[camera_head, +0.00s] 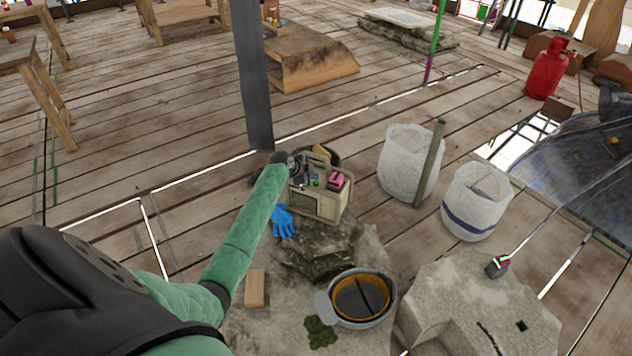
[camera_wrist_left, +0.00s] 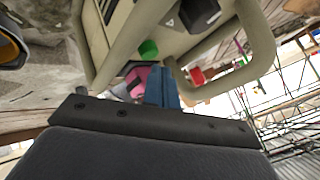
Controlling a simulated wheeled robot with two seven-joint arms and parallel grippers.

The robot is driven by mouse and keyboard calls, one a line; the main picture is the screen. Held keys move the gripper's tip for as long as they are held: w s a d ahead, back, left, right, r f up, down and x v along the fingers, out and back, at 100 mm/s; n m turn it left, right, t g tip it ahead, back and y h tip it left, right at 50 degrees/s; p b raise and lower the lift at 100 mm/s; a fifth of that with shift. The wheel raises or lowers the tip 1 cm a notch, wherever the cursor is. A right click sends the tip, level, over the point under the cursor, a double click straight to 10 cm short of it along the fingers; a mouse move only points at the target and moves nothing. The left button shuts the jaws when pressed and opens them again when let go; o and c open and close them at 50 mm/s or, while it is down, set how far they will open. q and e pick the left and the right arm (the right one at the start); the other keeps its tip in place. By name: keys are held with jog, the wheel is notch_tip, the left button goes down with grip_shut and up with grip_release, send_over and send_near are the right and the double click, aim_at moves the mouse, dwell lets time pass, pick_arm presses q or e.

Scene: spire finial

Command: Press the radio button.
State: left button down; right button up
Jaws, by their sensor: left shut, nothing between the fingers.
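The beige radio (camera_head: 327,205) stands on a rocky block in the middle of the head view, with a speaker grille on its front. My right gripper is not in view.
A pink item (camera_head: 337,181) is at the radio's top right. A blue glove (camera_head: 284,222) lies at its left. Two white sacks (camera_head: 408,165) and a wooden post (camera_head: 430,160) stand to the right. A bucket (camera_head: 361,298) and stone blocks (camera_head: 475,310) lie in front. A dark pillar (camera_head: 252,75) rises behind.

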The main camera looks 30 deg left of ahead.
aim_at(313, 183)
pick_arm(q)
notch_tip(313, 183, up, 5)
jog(key=shift+r+p, duration=0.1)
jog(key=shift+p, duration=1.15)
